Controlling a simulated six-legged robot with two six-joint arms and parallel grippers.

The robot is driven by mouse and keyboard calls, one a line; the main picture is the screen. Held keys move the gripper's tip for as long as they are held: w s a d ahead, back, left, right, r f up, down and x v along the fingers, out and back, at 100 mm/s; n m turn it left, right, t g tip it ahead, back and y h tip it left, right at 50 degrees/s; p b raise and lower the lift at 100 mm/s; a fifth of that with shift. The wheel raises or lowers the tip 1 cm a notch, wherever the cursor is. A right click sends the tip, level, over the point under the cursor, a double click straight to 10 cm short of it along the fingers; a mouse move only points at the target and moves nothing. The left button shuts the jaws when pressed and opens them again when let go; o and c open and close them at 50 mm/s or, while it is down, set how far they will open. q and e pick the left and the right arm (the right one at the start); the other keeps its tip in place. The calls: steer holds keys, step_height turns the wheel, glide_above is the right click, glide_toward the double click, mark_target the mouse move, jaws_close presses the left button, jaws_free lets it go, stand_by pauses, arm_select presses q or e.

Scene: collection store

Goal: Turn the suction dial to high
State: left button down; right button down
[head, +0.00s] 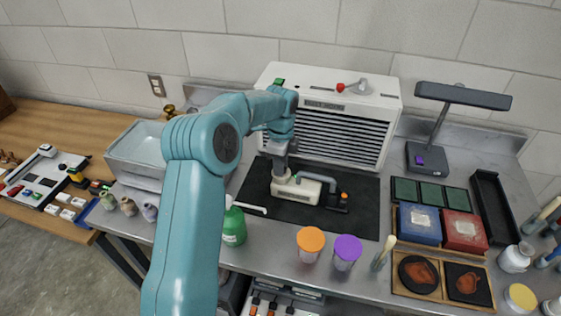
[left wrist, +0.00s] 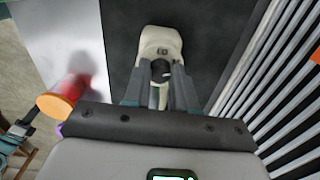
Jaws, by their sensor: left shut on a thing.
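A small cream machine (head: 284,191) with a grey handle or hose (head: 318,178) sits on the black mat in front of the white louvred unit. My left gripper (head: 283,174) comes down on its cream top from above. In the left wrist view the cream housing (left wrist: 159,40) shows ahead, and my left gripper (left wrist: 161,82) is shut with its two fingers on either side of a small dark round part, which I take to be the suction dial (left wrist: 160,66). The fingers hide much of the dial, and I cannot read its setting. My right gripper is not in view.
The white louvred unit (head: 330,117) stands close behind the machine. A green bottle (head: 234,227), an orange-lidded jar (head: 310,246) and a purple-lidded jar (head: 346,252) stand in front of the mat (head: 360,215). Trays with samples lie at the right. A grey bin (head: 140,150) stands at the left.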

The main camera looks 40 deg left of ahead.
arm_select(q)
steer(key=m+p, duration=0.1)
steer(key=m, duration=0.4)
steer(key=shift+m, duration=2.4)
steer(key=c, duration=0.9)
jaws_free()
